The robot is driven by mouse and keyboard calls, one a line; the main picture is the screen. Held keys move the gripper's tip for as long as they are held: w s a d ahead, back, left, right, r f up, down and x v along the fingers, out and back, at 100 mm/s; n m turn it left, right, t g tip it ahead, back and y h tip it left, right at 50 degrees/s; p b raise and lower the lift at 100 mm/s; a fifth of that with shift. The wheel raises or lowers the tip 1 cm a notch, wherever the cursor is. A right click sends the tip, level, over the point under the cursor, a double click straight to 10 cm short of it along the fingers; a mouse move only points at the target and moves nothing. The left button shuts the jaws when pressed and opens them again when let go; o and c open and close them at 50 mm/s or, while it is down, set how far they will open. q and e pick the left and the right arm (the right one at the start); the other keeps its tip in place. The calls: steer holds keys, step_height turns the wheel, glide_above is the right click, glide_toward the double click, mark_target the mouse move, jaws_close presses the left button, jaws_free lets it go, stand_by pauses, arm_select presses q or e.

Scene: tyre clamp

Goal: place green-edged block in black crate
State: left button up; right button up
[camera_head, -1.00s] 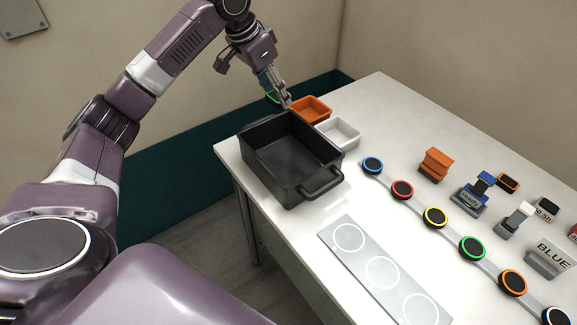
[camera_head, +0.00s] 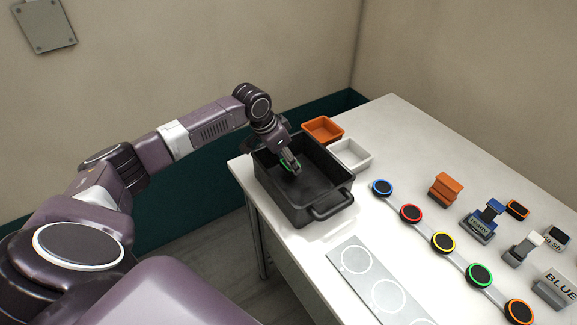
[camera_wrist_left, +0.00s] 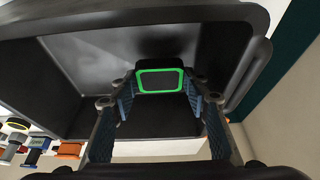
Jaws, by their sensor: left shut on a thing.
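The green-edged block (camera_wrist_left: 160,80) is black with a bright green rim and sits between the fingers of my left gripper (camera_wrist_left: 160,100). My left gripper (camera_head: 290,168) is shut on it and points down inside the opening of the black crate (camera_head: 318,212). In the left wrist view the crate's walls (camera_wrist_left: 75,75) surround the block. I cannot tell whether the block touches the crate floor. My right gripper is not in view.
An orange tray (camera_head: 323,130) and a white tray (camera_head: 350,154) stand behind and right of the crate. A strip with several coloured-ring discs (camera_head: 443,241) runs along the table. Small blocks stand at right. A grey plate with circles (camera_head: 388,296) lies in front.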

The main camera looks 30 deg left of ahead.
mark_target(286, 165)
arm_select(q)
steer(key=shift+f, duration=1.5)
steer(key=shift+f, duration=0.15)
steer(key=o, duration=0.9)
steer(key=b+v, duration=0.1)
steer(key=v, duration=1.1)
steer(key=shift+r+b, duration=0.2)
steer(key=shift+b, duration=0.1)
